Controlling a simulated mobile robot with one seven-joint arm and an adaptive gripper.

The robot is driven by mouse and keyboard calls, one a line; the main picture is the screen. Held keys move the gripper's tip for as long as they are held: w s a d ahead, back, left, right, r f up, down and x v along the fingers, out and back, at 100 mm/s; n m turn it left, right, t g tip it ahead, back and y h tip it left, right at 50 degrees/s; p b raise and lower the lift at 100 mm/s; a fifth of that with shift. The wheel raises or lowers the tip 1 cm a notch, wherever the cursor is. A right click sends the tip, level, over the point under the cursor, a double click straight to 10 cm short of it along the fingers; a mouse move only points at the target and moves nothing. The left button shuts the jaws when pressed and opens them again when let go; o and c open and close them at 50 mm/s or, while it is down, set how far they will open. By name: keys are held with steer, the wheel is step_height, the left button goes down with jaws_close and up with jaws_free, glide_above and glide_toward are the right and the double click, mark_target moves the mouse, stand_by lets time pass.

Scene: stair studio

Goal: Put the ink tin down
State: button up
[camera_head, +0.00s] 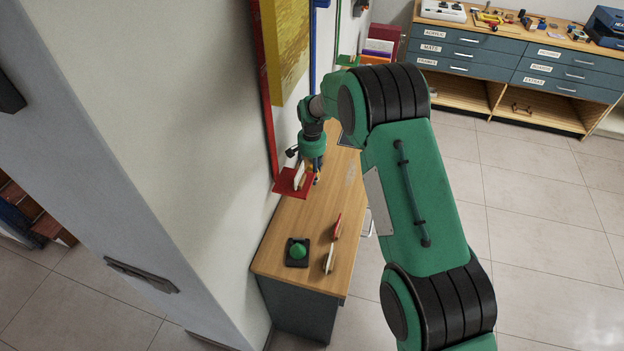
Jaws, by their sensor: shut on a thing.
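My gripper (311,165) is at the far end of my green arm, beside the wall and above the wooden counter (288,222). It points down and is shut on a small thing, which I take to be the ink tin. That thing is mostly hidden by the fingers and too small to make out clearly. A flat red ledge or plate (290,188) with a white upright piece (299,175) is right beside the fingertips. I cannot tell whether the gripper touches it.
A dark square block with a green cone (298,250) stands on the counter's near end. A red-edged piece (337,227) and a pale piece (329,259) lie to its right. The counter between them and my gripper is clear. A drawer cabinet (515,68) stands at the back right.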

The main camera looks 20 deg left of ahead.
steer(key=shift+f+b, duration=0.3)
steer(key=shift+f, duration=1.55)
steer(key=shift+f, duration=0.1)
steer(key=o, duration=1.5)
steer(key=shift+r+p, duration=0.55)
steer(key=shift+r, duration=3.25)
